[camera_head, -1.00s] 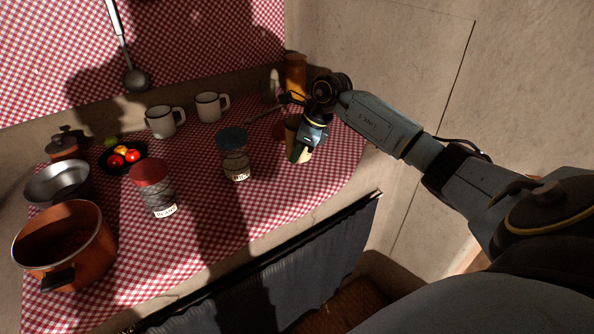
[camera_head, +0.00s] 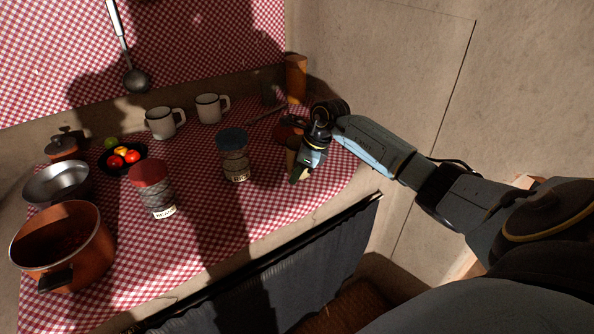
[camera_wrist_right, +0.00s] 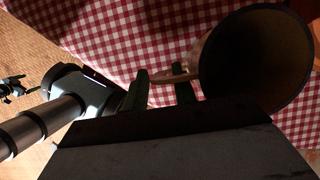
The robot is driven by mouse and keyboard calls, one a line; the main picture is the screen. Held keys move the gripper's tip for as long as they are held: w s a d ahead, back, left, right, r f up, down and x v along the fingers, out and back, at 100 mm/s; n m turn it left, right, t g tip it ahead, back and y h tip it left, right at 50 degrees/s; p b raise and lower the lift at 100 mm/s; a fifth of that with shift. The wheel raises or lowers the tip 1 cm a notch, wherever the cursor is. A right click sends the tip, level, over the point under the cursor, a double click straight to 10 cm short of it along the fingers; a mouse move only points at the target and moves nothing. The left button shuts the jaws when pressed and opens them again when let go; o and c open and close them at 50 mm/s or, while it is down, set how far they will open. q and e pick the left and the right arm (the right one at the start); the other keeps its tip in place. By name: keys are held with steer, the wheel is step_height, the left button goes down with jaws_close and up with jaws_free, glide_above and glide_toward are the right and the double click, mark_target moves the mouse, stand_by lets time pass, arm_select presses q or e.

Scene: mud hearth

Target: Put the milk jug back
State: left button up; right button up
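The milk jug, a tan-brown vessel (camera_head: 292,158), stands on the red checked cloth at the right end of the counter, partly hidden behind my right gripper. In the right wrist view its wide dark mouth (camera_wrist_right: 255,58) shows at the right, and its handle reaches left to the fingers. My right gripper (camera_head: 299,176) is low beside the jug. In the wrist view its two fingers (camera_wrist_right: 163,90) are apart, with the handle across the gap and cloth visible between them. I see no clear grip on it. My left gripper is not in the head view.
A dark-lidded jar (camera_head: 235,160) stands left of the jug, and a red-lidded jar (camera_head: 153,190) farther left. Two white mugs (camera_head: 160,122), a tall orange-brown container (camera_head: 296,78) and a dark glass stand behind. A copper pot (camera_head: 62,245) is at the far left. Clear cloth lies in front.

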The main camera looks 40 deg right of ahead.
steer(key=shift+r, duration=0.2)
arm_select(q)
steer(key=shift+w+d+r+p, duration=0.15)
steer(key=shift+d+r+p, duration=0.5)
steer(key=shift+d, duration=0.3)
arm_select(e)
steer(key=v, duration=1.2)
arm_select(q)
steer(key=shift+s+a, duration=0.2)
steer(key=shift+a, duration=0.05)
arm_select(e)
steer(key=shift+f, duration=0.1)
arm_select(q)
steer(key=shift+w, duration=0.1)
